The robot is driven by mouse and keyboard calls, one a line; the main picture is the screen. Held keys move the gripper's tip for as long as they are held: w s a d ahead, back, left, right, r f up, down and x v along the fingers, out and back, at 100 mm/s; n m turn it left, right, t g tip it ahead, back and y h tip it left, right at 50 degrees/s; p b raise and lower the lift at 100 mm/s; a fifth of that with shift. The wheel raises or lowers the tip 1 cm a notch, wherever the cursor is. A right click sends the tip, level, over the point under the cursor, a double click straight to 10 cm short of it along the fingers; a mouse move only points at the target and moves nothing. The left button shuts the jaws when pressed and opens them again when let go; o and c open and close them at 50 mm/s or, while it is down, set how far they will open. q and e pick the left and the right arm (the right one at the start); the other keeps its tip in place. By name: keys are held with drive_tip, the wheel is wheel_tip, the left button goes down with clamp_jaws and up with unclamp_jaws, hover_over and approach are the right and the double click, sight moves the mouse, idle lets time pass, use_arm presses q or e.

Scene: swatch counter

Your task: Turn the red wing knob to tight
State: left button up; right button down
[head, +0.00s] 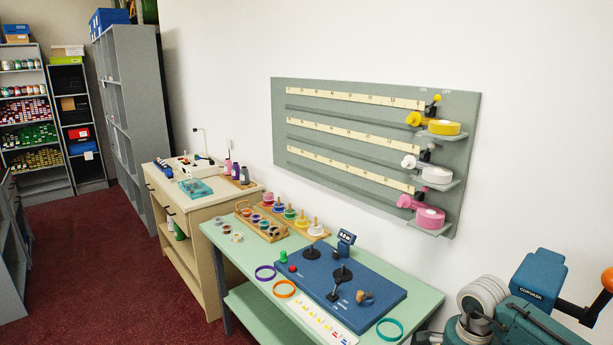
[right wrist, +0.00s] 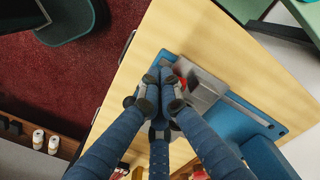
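In the right wrist view, a small red part (right wrist: 181,76), which may be the wing knob, shows just past the fingertips beside a grey block (right wrist: 203,90). The fingers hide most of it, so its shape and setting cannot be read. My right gripper (right wrist: 160,90) has its dark blue fingers drawn in close together at the tips, next to the red part. I cannot tell whether they hold it or only stand over it. My left gripper is not in either view. No red wing knob can be made out in the head view.
In the right wrist view a blue body (right wrist: 262,151) adjoins the grey block on a wooden top (right wrist: 222,37). In the head view a green table (head: 232,244) bears a blue board (head: 385,299) and rings. A teal body (head: 541,279) is at lower right. Red floor (head: 115,250) is clear.

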drive_tip(key=shift+w+d+b, duration=0.3)
drive_tip(key=shift+d+b, duration=0.2)
idle(0.9)
drive_tip(key=shift+w, duration=0.1)
idle(0.4)
drive_tip(key=shift+w+a+b, duration=0.15)
drive_tip(key=shift+w+b, duration=0.3)
drive_tip(key=shift+b, duration=0.95)
drive_tip(key=shift+w+b, duration=0.15)
drive_tip(key=shift+b, duration=0.15)
drive_tip(key=shift+w, duration=0.1)
drive_tip(key=shift+a, duration=0.1)
drive_tip(key=shift+w+a, duration=0.1)
drive_tip(key=shift+a, duration=0.15)
wheel_tip(320, 180, up, 6)
drive_tip(key=p, duration=0.3)
